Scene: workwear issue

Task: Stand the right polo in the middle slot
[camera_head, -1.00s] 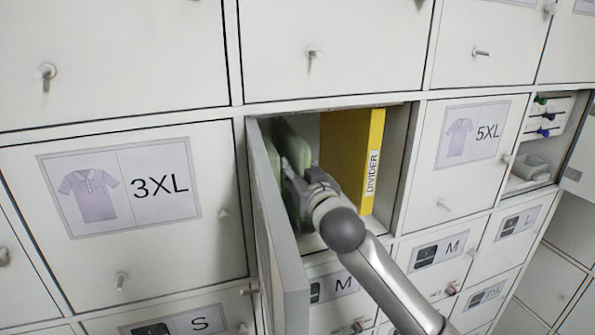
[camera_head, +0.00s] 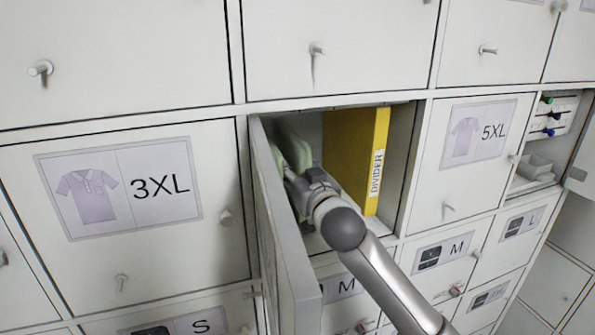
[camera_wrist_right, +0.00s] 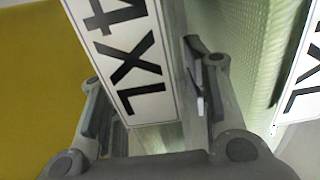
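My right gripper (camera_head: 298,180) reaches into an open locker compartment. Light green polos (camera_head: 293,145) stand at the compartment's left side, partly hidden by the gripper and door. In the wrist view, a polo pack with a 4XL label (camera_wrist_right: 125,60) lies between the fingers of the right gripper (camera_wrist_right: 155,85). One fingertip is hidden behind the label, so I cannot tell whether both fingers press on it. A second green polo (camera_wrist_right: 240,55), with a partly cut label, is to the right there. The yellow divider (camera_head: 350,150) stands upright to the polos' right. My left gripper is out of view.
The open door (camera_head: 277,240) hangs close along the left of my right arm. The compartment's right wall (camera_head: 402,150) is beyond the divider. Closed lockers marked 3XL (camera_head: 215,180) and 5XL (camera_head: 430,180) flank it. An open locker with small items (camera_head: 545,140) is at the far right.

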